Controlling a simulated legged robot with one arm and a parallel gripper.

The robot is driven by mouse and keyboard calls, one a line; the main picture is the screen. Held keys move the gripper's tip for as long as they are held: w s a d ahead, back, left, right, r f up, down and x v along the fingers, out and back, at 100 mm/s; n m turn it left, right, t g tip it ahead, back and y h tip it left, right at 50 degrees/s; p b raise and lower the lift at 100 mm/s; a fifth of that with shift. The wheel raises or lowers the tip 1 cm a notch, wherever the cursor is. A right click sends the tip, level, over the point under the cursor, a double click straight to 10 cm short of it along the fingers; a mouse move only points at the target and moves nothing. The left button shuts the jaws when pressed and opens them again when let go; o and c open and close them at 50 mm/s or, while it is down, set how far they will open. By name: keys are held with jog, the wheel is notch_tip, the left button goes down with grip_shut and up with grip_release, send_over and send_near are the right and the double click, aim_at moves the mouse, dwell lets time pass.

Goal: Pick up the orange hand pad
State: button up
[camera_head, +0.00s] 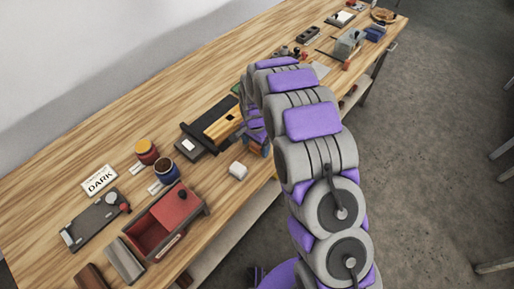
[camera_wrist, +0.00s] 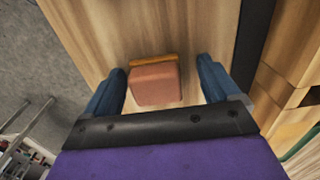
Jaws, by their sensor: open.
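The orange hand pad (camera_wrist: 155,86) is a salmon-orange block with a darker orange-brown strip along its far edge. In the wrist view it lies on the wooden table between the two blue fingers of my gripper (camera_wrist: 162,85). The fingers are open, one on each side, with visible gaps to the pad. I cannot tell how far above the table the fingertips are. In the head view my arm hides most of this spot near the table's front edge.
On the wooden table (camera_head: 75,150), a black tool with a yellow part (camera_head: 221,120) lies left of my gripper. More items sit at the far end.

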jog(key=shift+a+f, duration=0.15)
jog(key=shift+a, duration=0.05)
jog(key=shift+d, duration=0.55)
jog(key=shift+c, duration=0.9)
jog(key=shift+d, duration=0.4)
jog(key=c, duration=0.3)
jog(key=shift+a, duration=0.75)
jog(key=c, duration=0.7)
jog(key=shift+o, duration=0.2)
jog(key=shift+d+r, duration=0.2)
jog(key=shift+d, duration=0.15)
jog(key=shift+d+r, duration=0.1)
jog(key=shift+r, duration=0.2)
notch_tip(320, 180, up, 3)
jog(key=shift+r+p, duration=0.1)
jog(key=shift+p, duration=0.6)
jog(key=s+d+p, duration=0.2)
jog(key=s+d, duration=0.7)
jog(key=s, duration=0.3)
jog(key=shift+s+d+r, duration=0.2)
jog(key=shift+s+r, duration=0.15)
jog(key=shift+r, duration=0.1)
